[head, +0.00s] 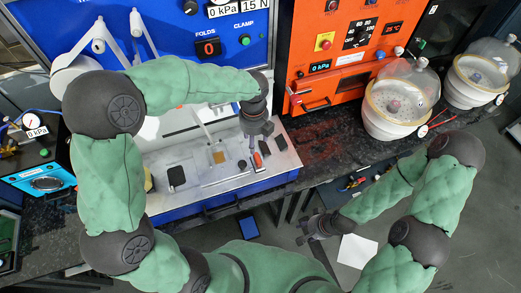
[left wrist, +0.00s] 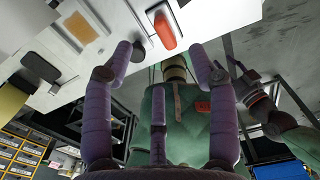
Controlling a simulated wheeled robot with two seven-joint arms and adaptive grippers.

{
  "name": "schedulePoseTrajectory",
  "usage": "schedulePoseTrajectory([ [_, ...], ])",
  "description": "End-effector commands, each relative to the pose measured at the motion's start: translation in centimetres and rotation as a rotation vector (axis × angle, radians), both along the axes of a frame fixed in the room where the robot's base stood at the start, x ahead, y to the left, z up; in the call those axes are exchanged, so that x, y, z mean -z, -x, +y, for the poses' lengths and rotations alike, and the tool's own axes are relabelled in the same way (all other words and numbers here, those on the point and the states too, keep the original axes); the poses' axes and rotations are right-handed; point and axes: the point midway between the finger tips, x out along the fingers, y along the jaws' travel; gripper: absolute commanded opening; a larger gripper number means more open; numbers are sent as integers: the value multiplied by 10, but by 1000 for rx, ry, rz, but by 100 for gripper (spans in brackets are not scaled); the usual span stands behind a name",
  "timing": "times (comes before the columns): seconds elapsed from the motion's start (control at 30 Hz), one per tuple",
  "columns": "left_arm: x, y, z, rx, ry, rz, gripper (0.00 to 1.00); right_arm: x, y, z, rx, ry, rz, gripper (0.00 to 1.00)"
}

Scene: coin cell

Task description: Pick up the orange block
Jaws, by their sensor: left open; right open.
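The small orange block (head: 257,159) lies on the white worktop of the blue station, below my left gripper (head: 254,145). In the left wrist view the orange block (left wrist: 165,31) appears beyond the fingertips, roughly midway between the two outer fingers. My left gripper (left wrist: 162,52) is open and empty, its fingers apart from the block. My right gripper (head: 308,230) is open, low over the floor in front of the bench, far from the block.
A tan square (head: 218,157) sits on a clear plate. The orange machine (head: 335,60) and domed vessels (head: 399,98) stand to the right.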

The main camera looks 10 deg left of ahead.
Motion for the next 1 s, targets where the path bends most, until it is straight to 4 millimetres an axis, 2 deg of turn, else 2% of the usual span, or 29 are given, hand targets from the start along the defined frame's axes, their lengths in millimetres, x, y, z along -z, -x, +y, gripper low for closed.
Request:
schedulePoseTrajectory([
  [0.3,46,2,0,-1,-1,4,58,9,1,0,-1,0,2,43],
  [0.57,58,2,-1,-1,-1,3,58,11,1,0,0,0,1,43],
  [0.83,94,7,-5,-1,-1,6,58,20,1,0,0,0,1,43],
  [1.0,105,6,-5,-3,1,2,58,22,1,0,0,0,1,43],
])
